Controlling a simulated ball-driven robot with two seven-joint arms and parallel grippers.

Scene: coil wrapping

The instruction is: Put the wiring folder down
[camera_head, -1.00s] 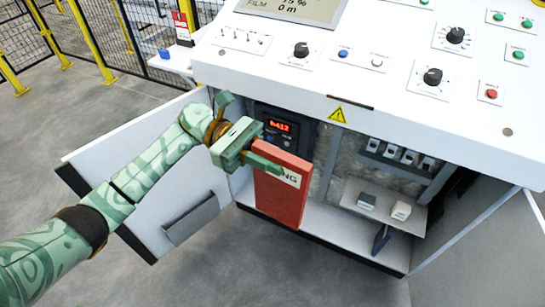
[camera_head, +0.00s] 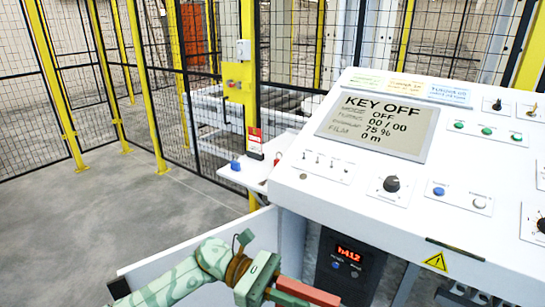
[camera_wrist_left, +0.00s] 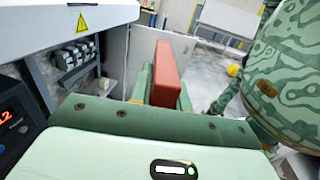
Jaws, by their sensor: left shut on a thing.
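The wiring folder (camera_head: 312,292) is a red slab at the bottom edge of the head view, where most of it is cut off. My left gripper (camera_head: 286,291) is shut on it, in front of the open cabinet under the console. In the left wrist view the folder (camera_wrist_left: 168,72) stands up between the green fingers of the gripper (camera_wrist_left: 160,98). The folder's lower part is hidden there. My right gripper is not in view.
The white console (camera_head: 310,195) has a screen reading KEY OFF. A lit h412 unit (camera_head: 348,254) sits below it. The cabinet door (camera_head: 190,265) is open at left. Fencing stands behind.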

